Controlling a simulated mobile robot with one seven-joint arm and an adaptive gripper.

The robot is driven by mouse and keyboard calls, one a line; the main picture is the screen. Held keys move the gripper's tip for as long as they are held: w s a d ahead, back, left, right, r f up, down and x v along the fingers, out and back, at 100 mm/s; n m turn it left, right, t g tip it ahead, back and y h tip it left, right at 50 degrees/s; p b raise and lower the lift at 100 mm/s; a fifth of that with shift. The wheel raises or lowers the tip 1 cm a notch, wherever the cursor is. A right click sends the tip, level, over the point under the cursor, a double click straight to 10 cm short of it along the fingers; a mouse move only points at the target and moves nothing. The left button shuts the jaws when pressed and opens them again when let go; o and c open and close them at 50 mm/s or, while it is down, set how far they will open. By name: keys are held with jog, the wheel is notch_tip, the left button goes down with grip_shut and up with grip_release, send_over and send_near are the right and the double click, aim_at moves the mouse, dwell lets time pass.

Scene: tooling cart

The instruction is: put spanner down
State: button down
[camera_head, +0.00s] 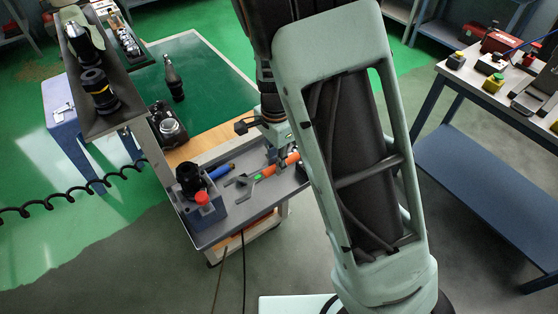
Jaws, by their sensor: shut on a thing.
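The spanner (268,172) has a grey open-ended head and an orange handle with a green mark near the head. It is over the grey tray of the tooling cart (238,232), at the tray's right part. My gripper (282,161) comes down from above and is shut on the orange handle. My arm hides the handle's far right end and part of the gripper. I cannot tell whether the spanner touches the tray floor or hangs just above it.
A blue-handled tool (221,171) lies left of the spanner. A grey holder (207,213) with a black part and red cap fills the tray's left end. Behind are a black camera-like item (166,124) and a dark upright tool (174,80) on a green surface (205,72).

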aim_at(277, 188)
jog(key=shift+f+b, duration=3.2)
jog(key=shift+f, duration=0.7)
jog(key=shift+f+b, duration=0.4)
jog(key=shift+f, duration=0.2)
jog(key=c, duration=1.7)
grip_release()
jog(key=shift+c, duration=0.2)
